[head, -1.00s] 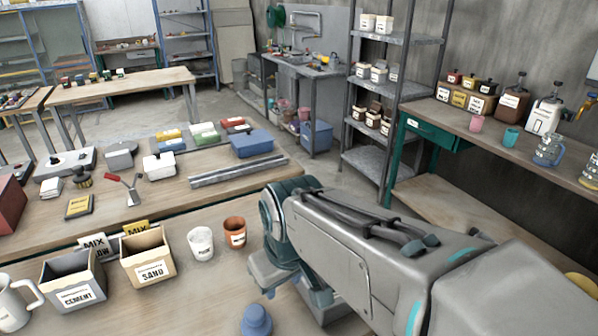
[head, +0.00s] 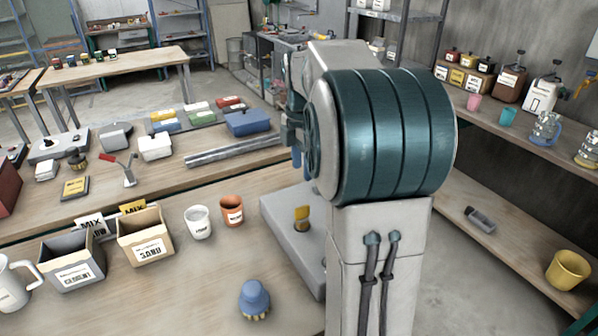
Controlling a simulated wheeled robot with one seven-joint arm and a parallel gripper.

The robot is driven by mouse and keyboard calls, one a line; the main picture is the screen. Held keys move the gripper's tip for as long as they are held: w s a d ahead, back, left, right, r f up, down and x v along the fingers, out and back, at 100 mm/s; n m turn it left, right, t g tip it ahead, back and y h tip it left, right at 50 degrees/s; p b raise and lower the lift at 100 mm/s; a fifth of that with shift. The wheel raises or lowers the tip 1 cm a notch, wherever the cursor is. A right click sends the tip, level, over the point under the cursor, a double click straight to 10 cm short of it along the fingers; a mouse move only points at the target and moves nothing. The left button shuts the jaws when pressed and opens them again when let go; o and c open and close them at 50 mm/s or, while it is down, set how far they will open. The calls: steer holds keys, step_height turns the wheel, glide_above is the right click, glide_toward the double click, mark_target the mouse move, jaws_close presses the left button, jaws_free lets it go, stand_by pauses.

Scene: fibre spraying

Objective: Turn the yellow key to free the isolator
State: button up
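A small yellow key-like piece (head: 302,212) stands upright on a grey box (head: 275,212) on the near bench, just left of my arm. The box looks like the isolator, and my arm hides its right part. My arm rises in front of the bench with its large teal joint at the right of centre. Dark and blue parts at the left of that joint seem to belong to my gripper (head: 294,145), above and behind the yellow key and apart from it. Its fingers are mostly hidden, so I cannot tell whether they are open.
A blue knobbed object (head: 255,300) stands on the near bench. A white cup (head: 198,222), an orange cup (head: 231,211), a sand box (head: 146,236) and a cement box (head: 72,261) stand to the left. A metal bar (head: 235,150) lies on the bench behind.

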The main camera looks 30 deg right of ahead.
mark_target(302, 207)
step_height(302, 207, down, 14)
steer(key=shift+r+p, duration=0.15)
steer(key=shift+p, duration=0.25)
jaws_close()
